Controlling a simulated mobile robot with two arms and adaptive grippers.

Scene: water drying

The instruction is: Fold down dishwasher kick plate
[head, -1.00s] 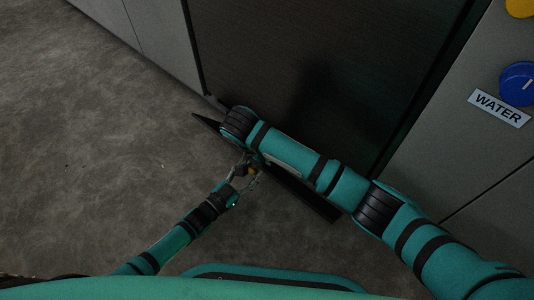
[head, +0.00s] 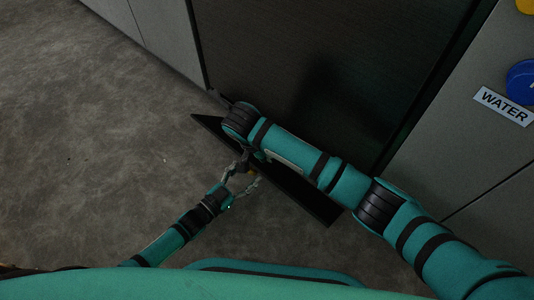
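The black kick plate (head: 318,210) runs diagonally along the foot of the dark dishwasher front (head: 290,60). It leans out from the front, and a broad strip of its face shows. My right forearm crosses in front and hides its upper middle. My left gripper (head: 250,168) is at the plate's lower edge, near its middle, with its fingers spread apart. I cannot tell whether it touches the plate. My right arm reaches across the dishwasher front to the plate's left part.
Light grey cabinet fronts stand left (head: 160,40) and right (head: 480,150) of the dishwasher. The right one carries a WATER label (head: 503,106) and a blue round part (head: 522,82). The grey floor (head: 90,160) at left is clear.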

